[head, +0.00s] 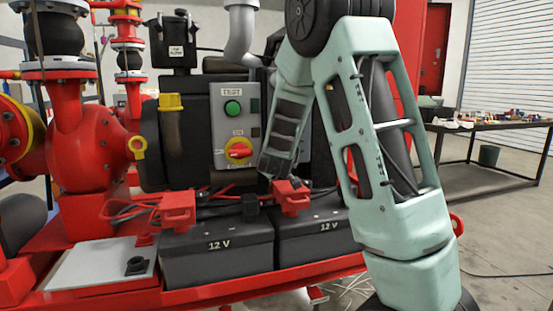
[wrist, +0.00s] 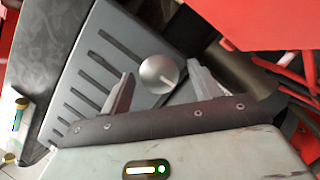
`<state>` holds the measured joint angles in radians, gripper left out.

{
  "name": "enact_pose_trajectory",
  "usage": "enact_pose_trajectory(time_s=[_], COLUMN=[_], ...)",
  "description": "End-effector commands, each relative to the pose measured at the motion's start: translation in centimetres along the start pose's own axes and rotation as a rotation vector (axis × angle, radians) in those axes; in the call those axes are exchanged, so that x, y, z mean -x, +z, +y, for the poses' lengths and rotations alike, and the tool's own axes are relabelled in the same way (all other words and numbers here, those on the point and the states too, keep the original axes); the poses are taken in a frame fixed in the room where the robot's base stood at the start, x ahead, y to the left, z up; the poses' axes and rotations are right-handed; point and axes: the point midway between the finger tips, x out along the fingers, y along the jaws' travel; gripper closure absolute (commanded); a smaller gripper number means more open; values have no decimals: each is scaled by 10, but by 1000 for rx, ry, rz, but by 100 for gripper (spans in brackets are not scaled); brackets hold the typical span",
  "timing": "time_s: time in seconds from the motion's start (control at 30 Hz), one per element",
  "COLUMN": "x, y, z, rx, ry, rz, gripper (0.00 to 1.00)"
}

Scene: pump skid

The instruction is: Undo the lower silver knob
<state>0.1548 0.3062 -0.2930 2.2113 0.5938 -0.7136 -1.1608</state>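One round silver knob (wrist: 158,73) shows in the wrist view, on or just in front of a grey slotted panel (wrist: 95,70). A thin line or slot marks its face. My gripper (wrist: 160,69) is open, with one finger left of the knob and one to its right. Gaps show between the fingers and the knob, and I see no contact. How deep the knob lies between the fingertips is unclear. Only one silver knob is in view, so I cannot tell upper from lower. In the head view, the knob and my gripper are hidden.
In the head view, a grey control box (head: 236,124) with a green button and red-yellow switch stands behind two black 12 V batteries (head: 217,249). Red pump casing (head: 92,150) is at left. In the wrist view, red cables (wrist: 285,72) run at right. A table (head: 492,127) stands back right.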

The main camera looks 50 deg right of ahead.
Motion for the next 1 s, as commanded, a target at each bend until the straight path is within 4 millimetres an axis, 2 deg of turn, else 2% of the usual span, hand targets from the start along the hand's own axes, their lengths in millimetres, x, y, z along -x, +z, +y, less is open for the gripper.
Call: enact_pose_trajectory(time_s=[0.03, 0.1, 0.17, 0.57, 1.0], x=[0, 0, 0, 0, -1], y=[0, 0, 0, 0, 4], z=[0, 0, 0, 1, 1], rx=[0, 0, 0, -51, -355], ry=[0, 0, 0, -19, -144], rz=[0, 0, 0, 0, 1], gripper=[49, 68, 83, 82, 82])
